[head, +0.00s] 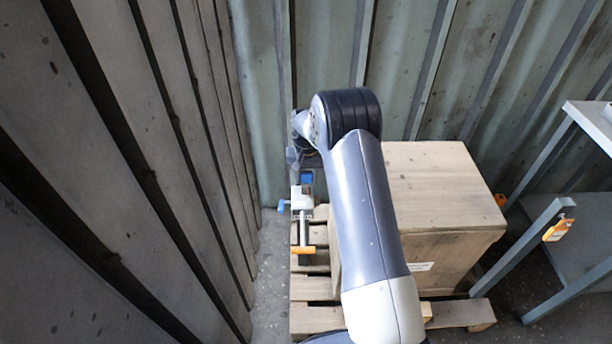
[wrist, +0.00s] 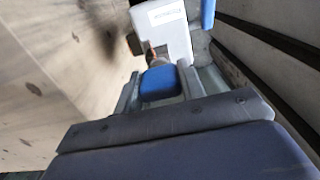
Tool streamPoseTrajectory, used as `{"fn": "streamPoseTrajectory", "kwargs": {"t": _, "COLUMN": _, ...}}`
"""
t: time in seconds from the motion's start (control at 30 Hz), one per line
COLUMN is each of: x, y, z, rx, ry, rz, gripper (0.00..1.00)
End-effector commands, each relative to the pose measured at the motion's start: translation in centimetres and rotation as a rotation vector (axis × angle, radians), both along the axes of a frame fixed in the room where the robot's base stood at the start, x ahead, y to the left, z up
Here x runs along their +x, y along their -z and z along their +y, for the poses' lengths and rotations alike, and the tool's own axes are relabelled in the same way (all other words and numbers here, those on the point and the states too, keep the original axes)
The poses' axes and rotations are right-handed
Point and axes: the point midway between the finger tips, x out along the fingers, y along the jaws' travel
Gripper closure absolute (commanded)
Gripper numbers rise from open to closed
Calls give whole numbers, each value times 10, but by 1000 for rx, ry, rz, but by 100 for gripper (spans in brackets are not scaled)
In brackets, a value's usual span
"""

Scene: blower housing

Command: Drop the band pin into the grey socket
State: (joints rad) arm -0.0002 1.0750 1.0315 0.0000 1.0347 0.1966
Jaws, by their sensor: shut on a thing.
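My gripper (wrist: 160,82) is shut on a blue block-shaped piece, which I take to be the band pin (wrist: 160,84). The piece sits between both grey fingers. Its far end is narrow, with a small brownish part beyond it, close to a white housing with a label (wrist: 168,30). In the head view, the blue piece (head: 307,179) shows just above the white housing (head: 301,202), below my wrist. I cannot tell whether the pin touches the housing. The grey socket cannot be clearly made out.
The housing has a blue knob (head: 283,206) at its left and an orange bar (head: 302,250) in front. A wooden crate (head: 440,185) stands close on the right, on a pallet (head: 315,320). A corrugated wall (head: 150,150) is close on the left. A grey metal table (head: 595,120) stands far right.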

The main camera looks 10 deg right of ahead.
Motion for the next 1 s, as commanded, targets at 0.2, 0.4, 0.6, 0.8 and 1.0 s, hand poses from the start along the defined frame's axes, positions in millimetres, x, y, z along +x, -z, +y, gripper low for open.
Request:
{"fn": "streamPoseTrajectory", "kwargs": {"t": 0.2, "x": 0, "y": 0, "z": 0, "rx": 0, "ry": 0, "rz": 0, "gripper": 86}}
{"fn": "streamPoseTrajectory", "kwargs": {"t": 0.4, "x": 0, "y": 2, "z": 0, "rx": 0, "ry": 0, "rz": 0, "gripper": 86}}
{"fn": "streamPoseTrajectory", "kwargs": {"t": 0.6, "x": 0, "y": 3, "z": 0, "rx": 0, "ry": 0, "rz": 0, "gripper": 86}}
{"fn": "streamPoseTrajectory", "kwargs": {"t": 0.8, "x": 0, "y": 3, "z": 0, "rx": 0, "ry": 0, "rz": 0, "gripper": 58}}
{"fn": "streamPoseTrajectory", "kwargs": {"t": 1.0, "x": 0, "y": 3, "z": 0, "rx": 0, "ry": 0, "rz": 0, "gripper": 42}}
